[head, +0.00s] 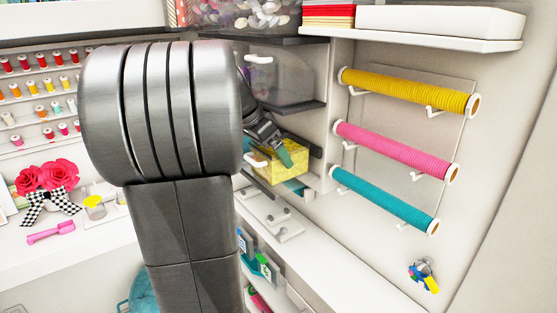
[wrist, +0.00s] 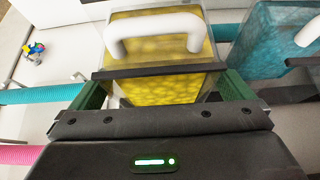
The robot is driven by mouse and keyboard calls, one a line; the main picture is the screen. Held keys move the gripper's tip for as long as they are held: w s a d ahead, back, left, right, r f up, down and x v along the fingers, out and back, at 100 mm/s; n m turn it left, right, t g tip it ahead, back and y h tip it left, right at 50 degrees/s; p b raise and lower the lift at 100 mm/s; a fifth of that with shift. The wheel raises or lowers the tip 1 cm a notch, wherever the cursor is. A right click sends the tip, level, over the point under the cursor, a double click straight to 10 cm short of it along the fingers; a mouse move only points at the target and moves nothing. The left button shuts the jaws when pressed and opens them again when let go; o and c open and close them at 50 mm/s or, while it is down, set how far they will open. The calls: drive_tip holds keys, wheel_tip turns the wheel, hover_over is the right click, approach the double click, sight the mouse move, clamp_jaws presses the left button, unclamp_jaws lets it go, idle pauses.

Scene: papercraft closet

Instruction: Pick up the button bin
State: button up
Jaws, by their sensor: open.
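The button bin (head: 283,168) is a clear box full of yellow buttons with a white handle, on a shelf right of my arm in the head view. In the wrist view the yellow bin (wrist: 160,55) fills the top middle, its white handle facing up in the picture. My gripper (wrist: 162,92) is open, with one green finger at each side of the bin; I cannot tell whether they touch it. In the head view my gripper (head: 272,142) is at the bin, partly hidden by my arm.
A teal bin (wrist: 268,40) stands close beside the yellow one in the wrist view. Dark shelves (head: 290,107) are just above it. Yellow (head: 408,91), pink (head: 395,151) and teal (head: 383,199) rolls hang on the wall to the right. The counter (head: 335,265) below has some free room.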

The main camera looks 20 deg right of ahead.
drive_tip(key=shift+x, duration=1.45)
drive_tip(key=c, duration=1.2)
drive_tip(key=shift+r, duration=0.1)
